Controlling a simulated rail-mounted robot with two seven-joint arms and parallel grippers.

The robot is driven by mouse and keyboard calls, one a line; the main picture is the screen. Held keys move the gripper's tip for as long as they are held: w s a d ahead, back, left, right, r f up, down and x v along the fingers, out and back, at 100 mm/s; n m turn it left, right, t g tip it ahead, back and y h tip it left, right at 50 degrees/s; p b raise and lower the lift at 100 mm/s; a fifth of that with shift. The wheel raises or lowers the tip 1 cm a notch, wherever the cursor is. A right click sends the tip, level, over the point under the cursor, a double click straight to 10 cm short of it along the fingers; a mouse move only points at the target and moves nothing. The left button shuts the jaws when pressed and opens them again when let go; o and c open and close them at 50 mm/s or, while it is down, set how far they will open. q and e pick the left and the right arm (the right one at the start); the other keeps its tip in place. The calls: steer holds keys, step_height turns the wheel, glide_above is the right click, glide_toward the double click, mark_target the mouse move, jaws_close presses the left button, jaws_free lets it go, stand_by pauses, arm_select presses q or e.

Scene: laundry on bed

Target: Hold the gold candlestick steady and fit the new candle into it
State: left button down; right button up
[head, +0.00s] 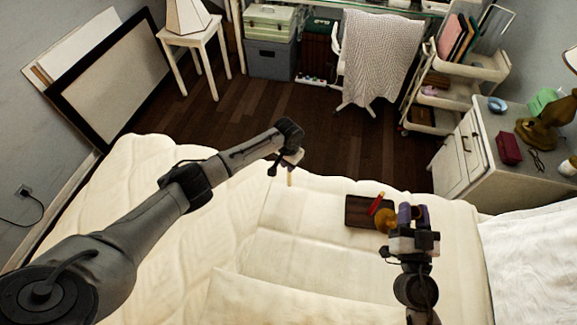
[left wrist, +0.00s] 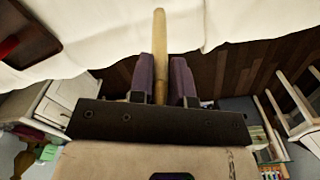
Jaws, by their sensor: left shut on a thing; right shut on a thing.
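My left gripper (head: 290,164) is over the far edge of the bed, shut on a slim tan candle (left wrist: 160,55). In the left wrist view the candle stands out between the purple finger pads. In the head view its end (head: 290,179) points down. My right gripper (head: 411,217) is shut on the gold candlestick (head: 386,220) at the right edge of a dark board. Its fingers hide part of the candlestick. A red stick (head: 376,204) shows just beside the candlestick; I cannot tell whether they touch. The tan candle is well left of the candlestick and apart from it.
The dark board (head: 357,208) lies on the cream quilted bed (head: 300,240). The quilt between the two grippers is clear. A nightstand (head: 465,160) with a red box (head: 508,148) and a brown figure stands at the right. Dark wood floor lies beyond the bed.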

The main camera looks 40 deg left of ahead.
arm_select(q)
steer(key=shift+f, duration=0.35)
arm_select(e)
steer(key=s+d+f+m+g+h, duration=0.4)
steer(key=s+d+f+m+h, duration=0.3)
steer(key=s+d+f+h, duration=0.55)
steer(key=s+d+f+n+g, duration=0.1)
steer(key=s+d+g, duration=0.1)
steer(key=s, duration=0.5)
steer(key=s+d+f+n+g+y, duration=0.1)
steer(key=s+d+f+g, duration=0.1)
steer(key=s+g, duration=0.2)
steer(key=s+d+f+n+g+y, duration=0.1)
steer(key=s+d+g, duration=0.1)
steer(key=s, duration=0.8)
steer(key=shift+d+f+n+g, duration=0.2)
steer(key=shift+d+n+g, duration=0.15)
steer(key=shift+g, duration=0.45)
steer(key=shift+s, duration=0.45)
arm_select(q)
steer(key=shift+f, duration=0.45)
steer(key=c, duration=1.1)
jaws_free()
arm_select(e)
steer(key=shift+w, duration=0.1)
